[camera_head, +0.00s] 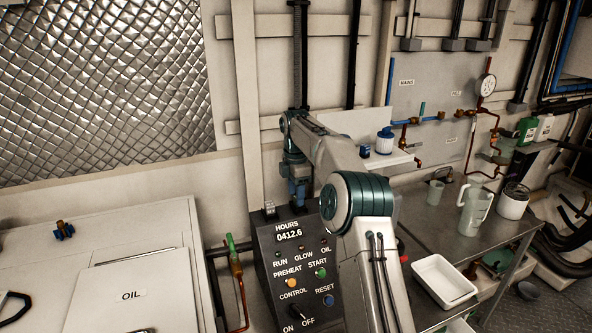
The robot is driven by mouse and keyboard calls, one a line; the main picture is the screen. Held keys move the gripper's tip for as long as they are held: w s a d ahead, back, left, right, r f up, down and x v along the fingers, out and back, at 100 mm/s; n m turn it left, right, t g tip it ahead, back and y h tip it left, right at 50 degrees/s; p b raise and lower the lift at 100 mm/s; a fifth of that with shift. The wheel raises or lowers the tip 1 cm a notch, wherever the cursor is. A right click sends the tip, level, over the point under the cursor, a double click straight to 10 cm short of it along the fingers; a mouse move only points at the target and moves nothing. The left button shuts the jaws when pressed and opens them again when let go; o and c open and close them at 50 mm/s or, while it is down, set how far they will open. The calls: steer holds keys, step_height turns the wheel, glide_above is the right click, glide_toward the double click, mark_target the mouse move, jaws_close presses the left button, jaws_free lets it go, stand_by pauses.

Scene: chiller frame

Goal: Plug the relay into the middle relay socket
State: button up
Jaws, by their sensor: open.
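My gripper (298,205) points down at the end of my folded arm, just behind the top edge of the dark control box (270,262). Its fingers are small and partly hidden, and I see nothing held in them. A small grey block-like part (269,209) stands on the box's top left, left of my gripper; I cannot tell whether it is a relay or a socket. A small blue block (366,151) sits on the white shelf right of my gripper; it may be the relay, but it is too small to tell. I cannot make out the middle relay socket.
A blue-and-white canister (385,140) stands on the shelf. My arm covers the box's right side. A metal bench (430,232) at right holds a jug (475,206) and a white tray (441,278). A pale cabinet marked OIL (85,245) stands at left. Copper pipes (417,150) run along the wall.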

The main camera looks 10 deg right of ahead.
mark_target(295, 198)
step_height(295, 198, up, 12)
steer(key=p, duration=0.2)
steer(key=shift+f+p, duration=0.2)
steer(key=shift+p, duration=0.1)
steer(key=shift+r, duration=0.1)
stand_by(0.4)
